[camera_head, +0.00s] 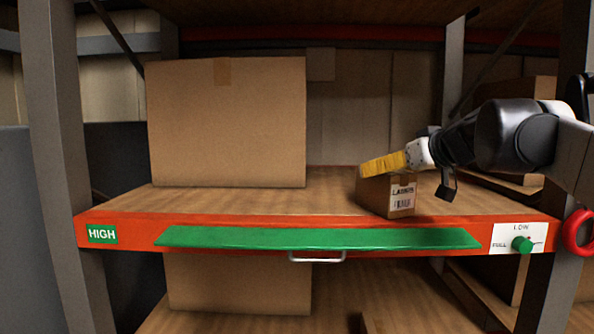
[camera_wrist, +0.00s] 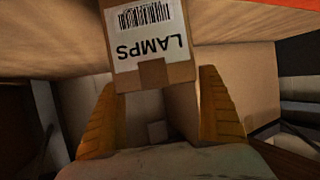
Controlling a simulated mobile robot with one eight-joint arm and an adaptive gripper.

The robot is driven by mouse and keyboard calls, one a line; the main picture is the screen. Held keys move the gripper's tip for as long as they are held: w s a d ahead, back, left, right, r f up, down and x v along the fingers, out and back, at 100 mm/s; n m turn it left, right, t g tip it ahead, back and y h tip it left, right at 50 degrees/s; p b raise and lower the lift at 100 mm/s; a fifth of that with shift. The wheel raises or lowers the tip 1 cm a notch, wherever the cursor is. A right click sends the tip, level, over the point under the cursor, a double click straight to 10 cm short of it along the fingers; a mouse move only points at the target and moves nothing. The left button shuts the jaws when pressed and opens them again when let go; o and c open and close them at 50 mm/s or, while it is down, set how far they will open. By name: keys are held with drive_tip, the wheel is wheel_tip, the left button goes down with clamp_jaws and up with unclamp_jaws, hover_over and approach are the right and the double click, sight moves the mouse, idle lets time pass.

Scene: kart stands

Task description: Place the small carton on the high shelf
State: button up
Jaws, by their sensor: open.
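The small carton (camera_head: 402,200) is a brown box with a white label. It stands on the wooden deck of the high shelf (camera_head: 245,202), right of centre and close to the front beam. My gripper (camera_head: 368,169) reaches in from the right, with its yellow fingers at the carton's top. In the wrist view the carton (camera_wrist: 152,73) shows its "LAMPS" label upside down. There my open gripper (camera_wrist: 160,80) has one finger on each side of the carton. I cannot tell whether either finger touches it.
A large carton (camera_head: 228,125) fills the shelf's left part. The orange beam carries a green HIGH sign (camera_head: 102,233), a green strip (camera_head: 320,238) and a green knob (camera_head: 521,244). A grey upright (camera_head: 60,150) bounds the left. Bare deck lies between the cartons.

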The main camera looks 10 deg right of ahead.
drive_tip(key=b+v, duration=0.1)
drive_tip(key=v, duration=1)
